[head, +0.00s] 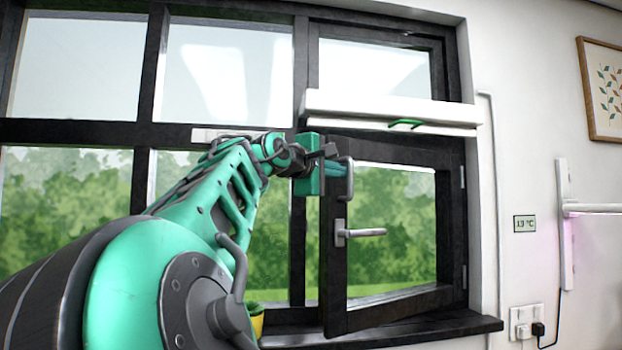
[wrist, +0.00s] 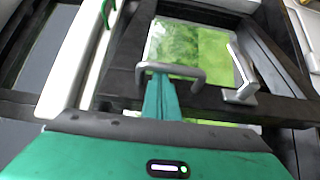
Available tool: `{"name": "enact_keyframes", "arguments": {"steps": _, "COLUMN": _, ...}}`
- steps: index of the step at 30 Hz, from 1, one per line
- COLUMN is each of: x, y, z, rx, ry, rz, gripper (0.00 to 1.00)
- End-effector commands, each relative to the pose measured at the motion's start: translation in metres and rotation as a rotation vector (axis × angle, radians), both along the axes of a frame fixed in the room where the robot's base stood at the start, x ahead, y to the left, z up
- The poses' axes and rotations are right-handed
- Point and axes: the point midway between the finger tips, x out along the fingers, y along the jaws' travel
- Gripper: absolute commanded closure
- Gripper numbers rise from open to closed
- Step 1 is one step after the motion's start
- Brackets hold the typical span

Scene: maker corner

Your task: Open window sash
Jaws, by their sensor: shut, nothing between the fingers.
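The window sash (head: 337,270) is a dark framed pane, hinged at its right side and standing ajar toward me, its left edge swung out over the sill. A grey pull handle (head: 350,187) is on its upper left stile, with a lever handle (head: 362,233) lying horizontal below it. My gripper (head: 342,170) is shut at the pull handle, with nothing between its fingers. In the wrist view the teal fingers (wrist: 160,82) reach the pull handle (wrist: 196,76); I cannot tell whether they touch it. The lever handle (wrist: 242,80) is to their right.
A white roller-blind box (head: 390,110) with a green pull juts out above the sash. The dark sill (head: 420,328) runs below it. A yellow object (head: 257,325) on the sill is partly hidden by my arm.

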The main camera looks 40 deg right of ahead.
Motion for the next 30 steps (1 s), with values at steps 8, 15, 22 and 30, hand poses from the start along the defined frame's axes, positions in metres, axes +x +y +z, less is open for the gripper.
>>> {"name": "enact_keyframes", "arguments": {"steps": 8, "x": -0.041, "y": 0.001, "z": -0.001, "rx": 0.001, "ry": 0.000, "rz": -0.005, "gripper": 1.00}}
{"name": "enact_keyframes", "arguments": {"steps": 15, "x": -0.055, "y": 0.000, "z": -0.001, "rx": 0.002, "ry": 0.000, "rz": -0.008, "gripper": 1.00}}
{"name": "enact_keyframes", "arguments": {"steps": 22, "x": -0.056, "y": -0.001, "z": -0.001, "rx": 0.002, "ry": 0.000, "rz": -0.009, "gripper": 1.00}}
{"name": "enact_keyframes", "arguments": {"steps": 30, "x": -0.058, "y": 0.009, "z": 0.000, "rx": 0.000, "ry": 0.000, "rz": -0.008, "gripper": 1.00}}
